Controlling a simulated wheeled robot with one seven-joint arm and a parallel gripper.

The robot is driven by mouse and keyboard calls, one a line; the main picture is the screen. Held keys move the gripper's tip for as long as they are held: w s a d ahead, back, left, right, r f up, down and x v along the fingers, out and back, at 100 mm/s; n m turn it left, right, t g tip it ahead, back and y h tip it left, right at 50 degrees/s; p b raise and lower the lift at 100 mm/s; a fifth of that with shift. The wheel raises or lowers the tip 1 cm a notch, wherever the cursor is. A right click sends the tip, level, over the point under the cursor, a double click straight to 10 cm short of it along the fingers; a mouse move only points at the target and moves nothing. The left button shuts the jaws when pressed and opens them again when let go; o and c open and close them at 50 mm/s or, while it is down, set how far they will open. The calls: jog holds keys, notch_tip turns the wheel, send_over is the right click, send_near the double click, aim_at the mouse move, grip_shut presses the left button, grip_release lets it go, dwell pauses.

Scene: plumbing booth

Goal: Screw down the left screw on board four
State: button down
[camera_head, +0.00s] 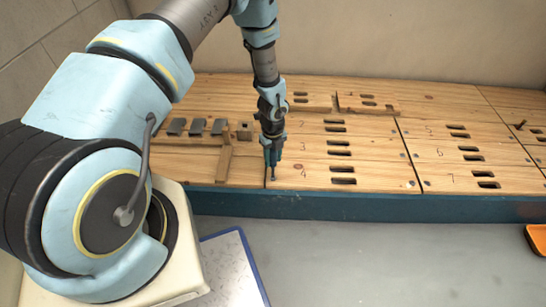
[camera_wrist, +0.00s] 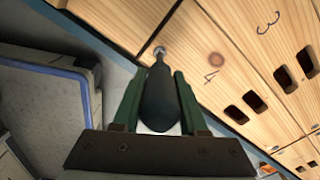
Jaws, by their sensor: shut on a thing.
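Board four (camera_head: 312,178) is a light wooden plank marked 4, with two dark slots, at the front of the bench; it also shows in the wrist view (camera_wrist: 192,65). My gripper (camera_wrist: 159,74) is shut on a dark screwdriver (camera_wrist: 161,100), a tapered tool between the two green fingers. In the head view my gripper (camera_head: 272,158) is over the left end of board four, pointing down. The left screw (camera_wrist: 160,50) shows a round metal head just past the driver's tip. The tip appears at the head; whether it is seated I cannot tell.
Boards marked 3 (camera_head: 312,147) and 7 (camera_head: 468,181) lie behind and to the right. Grey blocks (camera_head: 198,127) and a wooden strip (camera_head: 225,160) are at left. A dark blue bench edge (camera_head: 370,207) runs along the front. An orange tray (camera_head: 537,238) is at far right.

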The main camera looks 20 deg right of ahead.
notch_tip(320, 180, down, 2)
jog(key=shift+b, duration=0.65)
jog(key=m, duration=1)
jog(key=shift+r+m+p, duration=0.25)
jog(key=shift+m+p, duration=0.1)
jog(key=shift+m, duration=0.15)
jog(key=m+p, duration=0.1)
jog(key=m, duration=0.2)
jog(key=shift+p, duration=0.35)
jog(key=m+p, duration=0.2)
jog(key=m, duration=0.4)
jog(key=shift+m, duration=0.3)
jog(key=shift+f, duration=0.15)
jog(key=shift+n, duration=0.7)
notch_tip(320, 180, up, 8)
jog(key=p, duration=0.6)
